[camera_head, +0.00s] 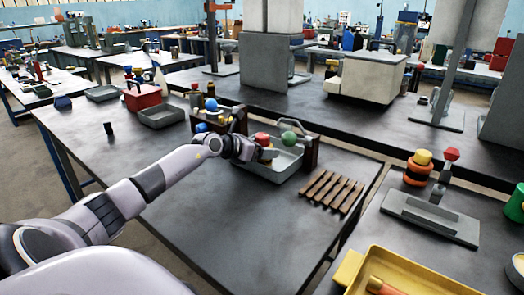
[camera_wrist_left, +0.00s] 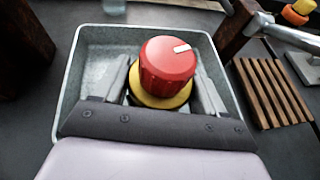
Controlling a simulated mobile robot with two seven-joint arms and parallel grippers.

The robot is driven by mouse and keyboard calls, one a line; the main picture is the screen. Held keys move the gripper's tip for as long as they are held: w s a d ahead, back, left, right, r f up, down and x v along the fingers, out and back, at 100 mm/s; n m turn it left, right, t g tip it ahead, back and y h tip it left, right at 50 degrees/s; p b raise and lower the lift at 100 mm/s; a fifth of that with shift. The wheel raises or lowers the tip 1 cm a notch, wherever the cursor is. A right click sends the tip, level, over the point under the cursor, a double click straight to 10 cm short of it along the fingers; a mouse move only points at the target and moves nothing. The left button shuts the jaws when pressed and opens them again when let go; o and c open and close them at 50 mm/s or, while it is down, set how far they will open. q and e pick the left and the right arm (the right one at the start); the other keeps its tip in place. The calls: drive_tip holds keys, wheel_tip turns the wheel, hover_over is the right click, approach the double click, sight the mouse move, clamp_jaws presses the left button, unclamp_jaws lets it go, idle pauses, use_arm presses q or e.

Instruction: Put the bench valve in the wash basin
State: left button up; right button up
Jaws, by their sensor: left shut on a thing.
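The bench valve, with a ribbed red knob (camera_head: 262,138) over a brass-yellow base, is held by my left gripper (camera_head: 267,154). In the left wrist view the red knob (camera_wrist_left: 167,65) stands between the two grey fingers (camera_wrist_left: 162,92), with the yellow base partly hidden by them. The grey wash basin (camera_head: 265,175) lies below the gripper. Its pale rim and walls (camera_wrist_left: 92,62) surround the valve in the wrist view. I cannot tell whether the valve touches the basin floor. My right gripper is not in view.
Brown wooden slats (camera_head: 332,191) lie right of the basin. Brown posts with a metal bar and a green ball (camera_head: 289,138) stand by the basin. Another grey tray (camera_head: 161,116) and a red box (camera_head: 143,96) are farther left. The table's front is clear.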

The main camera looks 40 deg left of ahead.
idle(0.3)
use_arm(q)
drive_tip(key=shift+f, duration=0.2)
drive_tip(key=o, duration=1.4)
drive_tip(key=shift+s+r, duration=0.1)
drive_tip(key=shift+r, duration=0.05)
drive_tip(key=shift+v, duration=2.7)
drive_tip(key=p+v, duration=0.1)
drive_tip(key=v, duration=0.5)
drive_tip(key=shift+s, duration=0.25)
